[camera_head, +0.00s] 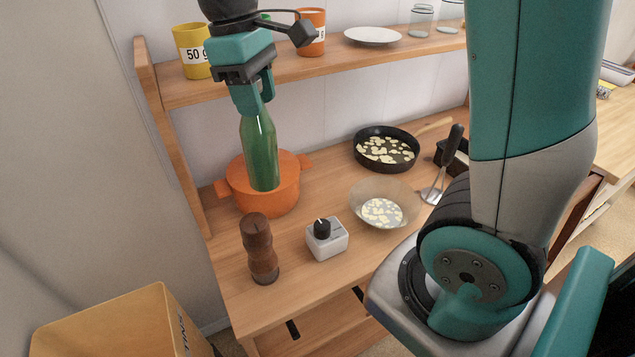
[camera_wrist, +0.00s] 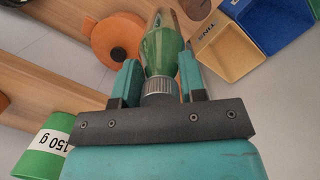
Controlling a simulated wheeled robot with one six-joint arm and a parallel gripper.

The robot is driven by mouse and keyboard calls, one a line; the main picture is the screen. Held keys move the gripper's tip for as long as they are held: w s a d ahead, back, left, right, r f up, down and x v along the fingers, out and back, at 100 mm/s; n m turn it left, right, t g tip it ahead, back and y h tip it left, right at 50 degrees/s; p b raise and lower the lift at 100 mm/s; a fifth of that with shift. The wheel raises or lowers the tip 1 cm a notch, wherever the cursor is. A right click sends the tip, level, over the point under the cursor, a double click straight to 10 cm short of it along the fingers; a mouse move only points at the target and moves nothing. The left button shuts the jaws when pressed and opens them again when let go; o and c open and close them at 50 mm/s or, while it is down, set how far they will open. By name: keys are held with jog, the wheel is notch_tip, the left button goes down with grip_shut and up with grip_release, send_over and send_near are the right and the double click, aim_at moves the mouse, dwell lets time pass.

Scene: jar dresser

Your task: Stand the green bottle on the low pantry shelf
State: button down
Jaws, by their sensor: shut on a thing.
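The green bottle (camera_head: 259,150) hangs upright from my gripper (camera_head: 254,104), which is shut on its neck. The bottle's lower part overlaps the orange pot (camera_head: 270,206) in the head view; I cannot tell its exact height over the board. In the wrist view the bottle (camera_wrist: 160,48) sits between the fingers of my gripper (camera_wrist: 157,80). A wooden shelf unit shows a lower board (camera_head: 330,180) and an upper board (camera_head: 340,61). Which one is the low pantry shelf, I cannot tell for sure.
The lower board bears a pan (camera_head: 386,150), a glass bowl (camera_head: 382,208), a pepper mill (camera_head: 259,250) and a white timer (camera_head: 326,240). Cups, including a yellow one (camera_head: 192,50), and a plate (camera_head: 373,36) stand on the upper board. A yellow bin (camera_head: 120,325) is at front left.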

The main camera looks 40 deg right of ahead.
notch_tip(320, 180, down, 20)
jog(key=p, duration=0.2)
jog(key=shift+p, duration=0.35)
jog(key=shift+f, duration=0.1)
jog(key=c, duration=0.7)
grip_release()
